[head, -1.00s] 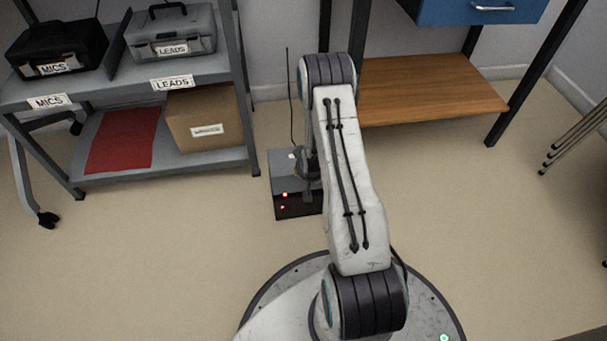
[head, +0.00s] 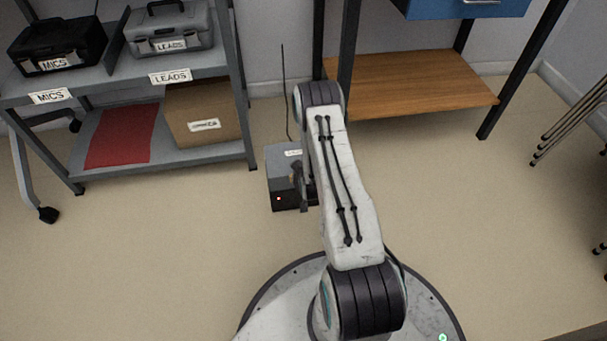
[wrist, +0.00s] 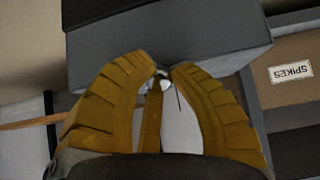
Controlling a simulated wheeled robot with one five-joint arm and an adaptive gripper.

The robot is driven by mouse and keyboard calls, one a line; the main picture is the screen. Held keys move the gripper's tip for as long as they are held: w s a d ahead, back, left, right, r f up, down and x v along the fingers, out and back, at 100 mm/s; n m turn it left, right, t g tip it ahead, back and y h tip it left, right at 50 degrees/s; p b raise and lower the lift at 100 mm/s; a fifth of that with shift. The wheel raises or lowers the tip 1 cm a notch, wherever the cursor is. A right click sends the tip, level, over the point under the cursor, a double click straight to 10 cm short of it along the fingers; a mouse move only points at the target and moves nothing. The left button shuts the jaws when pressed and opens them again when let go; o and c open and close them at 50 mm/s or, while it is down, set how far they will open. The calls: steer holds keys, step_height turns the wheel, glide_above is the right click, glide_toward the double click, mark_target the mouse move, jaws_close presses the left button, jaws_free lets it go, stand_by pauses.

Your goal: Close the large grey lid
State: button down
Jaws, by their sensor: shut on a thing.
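A low box with a large grey lid (head: 282,160) sits on the floor, left of my arm. Its dark front (head: 285,197) shows a small light. A thin dark aerial (head: 284,95) stands up at its back. My gripper (head: 301,190) is over the box's right part, largely hidden by my arm. In the wrist view, the grey lid (wrist: 175,38) spans the top. The yellow-brown fingers of my gripper (wrist: 161,74) come together at its edge, with a small pale part between their tips. What exactly they grip is partly hidden.
A grey shelf unit (head: 190,160) at left holds MICS (head: 58,45) and LEADS (head: 168,28) cases, a red sheet (head: 125,135) and a cardboard box (head: 200,108), labelled SPIKES in the wrist view (wrist: 290,72). A wooden shelf (head: 420,85) stands behind.

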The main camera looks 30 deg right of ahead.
steer(key=shift+s+a+f, duration=0.25)
steer(key=shift+s+f, duration=0.1)
steer(key=shift+f, duration=0.1)
steer(key=c, duration=1.2)
jaws_free()
steer(key=shift+o, duration=0.6)
steer(key=shift+w+d+r, duration=0.1)
steer(key=shift+w, duration=0.05)
steer(key=v, duration=1.2)
